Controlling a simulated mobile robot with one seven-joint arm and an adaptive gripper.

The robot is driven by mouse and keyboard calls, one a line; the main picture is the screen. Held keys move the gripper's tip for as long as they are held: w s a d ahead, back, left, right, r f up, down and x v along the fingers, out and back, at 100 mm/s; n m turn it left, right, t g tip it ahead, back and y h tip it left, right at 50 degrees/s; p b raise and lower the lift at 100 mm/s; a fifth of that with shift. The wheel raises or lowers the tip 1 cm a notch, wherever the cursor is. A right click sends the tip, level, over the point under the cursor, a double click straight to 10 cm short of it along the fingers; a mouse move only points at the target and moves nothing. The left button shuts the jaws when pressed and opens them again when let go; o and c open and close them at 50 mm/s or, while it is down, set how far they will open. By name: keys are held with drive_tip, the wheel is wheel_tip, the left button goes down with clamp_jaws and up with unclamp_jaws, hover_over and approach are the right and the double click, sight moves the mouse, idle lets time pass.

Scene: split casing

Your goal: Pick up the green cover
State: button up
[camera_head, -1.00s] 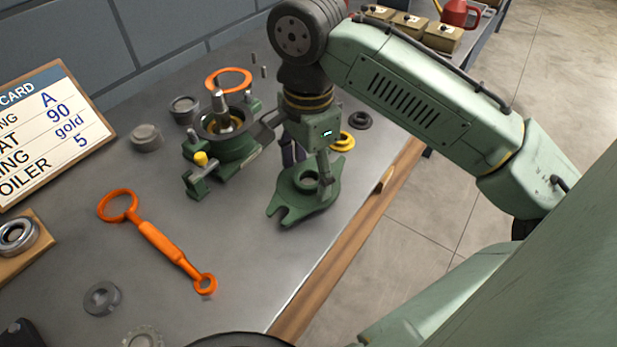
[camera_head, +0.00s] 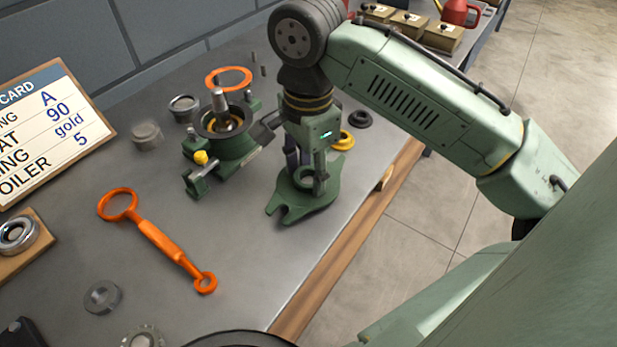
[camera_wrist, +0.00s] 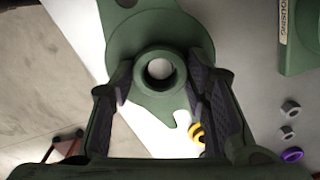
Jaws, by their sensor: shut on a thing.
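The green cover (camera_head: 290,203) is a flat plate with a forked lug and a raised round collar, lying near the bench's front edge. My gripper (camera_head: 306,178) is over it, pointing down. In the wrist view the cover (camera_wrist: 195,42) fills the upper middle, and the fingers of my gripper (camera_wrist: 160,78) are on both sides of the collar, shut on it. The cover looks level. I see no clear gap between it and the bench.
A green housing (camera_head: 228,147) with an upright shaft and yellow-knobbed clamp stands left of the gripper. An orange wrench (camera_head: 160,240) lies further left. A yellow ring (camera_head: 343,140) and dark ring (camera_head: 360,120) lie behind. The bench's wooden edge (camera_head: 340,255) is close on the right.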

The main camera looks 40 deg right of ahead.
clamp_jaws()
drive_tip(key=shift+w+r, duration=0.1)
drive_tip(key=shift+r, duration=0.05)
idle(0.4)
